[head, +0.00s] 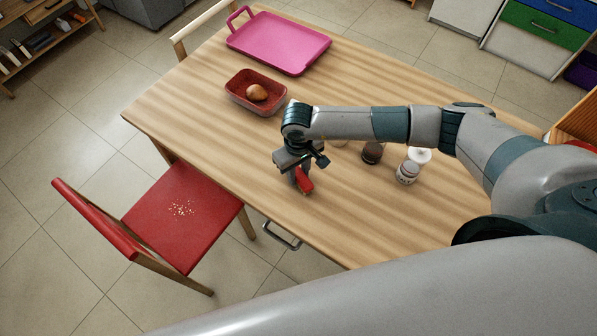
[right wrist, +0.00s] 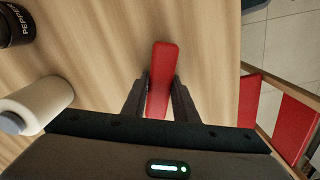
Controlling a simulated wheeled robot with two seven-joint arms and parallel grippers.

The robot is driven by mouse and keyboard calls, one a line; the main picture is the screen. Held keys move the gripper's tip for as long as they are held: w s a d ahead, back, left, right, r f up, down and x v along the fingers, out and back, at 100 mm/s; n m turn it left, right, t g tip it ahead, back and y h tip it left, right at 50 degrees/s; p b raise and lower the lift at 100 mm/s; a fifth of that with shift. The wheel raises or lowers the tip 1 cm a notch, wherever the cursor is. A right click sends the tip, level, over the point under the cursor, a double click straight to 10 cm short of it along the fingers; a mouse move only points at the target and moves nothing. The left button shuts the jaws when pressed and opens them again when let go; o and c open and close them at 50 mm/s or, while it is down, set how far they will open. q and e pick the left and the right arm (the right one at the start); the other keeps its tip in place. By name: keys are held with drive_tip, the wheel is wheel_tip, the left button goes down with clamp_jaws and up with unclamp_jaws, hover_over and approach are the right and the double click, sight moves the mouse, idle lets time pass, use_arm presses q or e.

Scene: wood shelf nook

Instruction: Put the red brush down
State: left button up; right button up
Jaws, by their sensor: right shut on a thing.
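The red brush (head: 304,181) is at the front edge side of the wooden table (head: 367,213) in the head view. My right gripper (head: 298,174) is over it, pointing down. In the right wrist view the red brush (right wrist: 161,80) sits between the two dark fingers of my right gripper (right wrist: 160,100), which are shut on it. Its far end sticks out past the fingertips. I cannot tell whether the brush touches the tabletop. The brush's lower part is hidden by the gripper body. My left gripper is not in view.
A red dish (head: 238,94) holding a brown roundish item (head: 257,93) and a pink tray (head: 262,42) stand farther back. A dark jar (head: 372,152) and a white-topped shaker (head: 407,172) stand right of the gripper. A red chair (head: 190,222) is by the near-left edge.

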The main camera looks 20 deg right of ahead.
sight(298, 173)
drive_tip(key=shift+f, duration=0.1)
drive_tip(key=o, duration=1)
drive_tip(key=shift+c, duration=0.2)
wheel_tip(298, 173, up, 12)
drive_tip(key=b, duration=0.5)
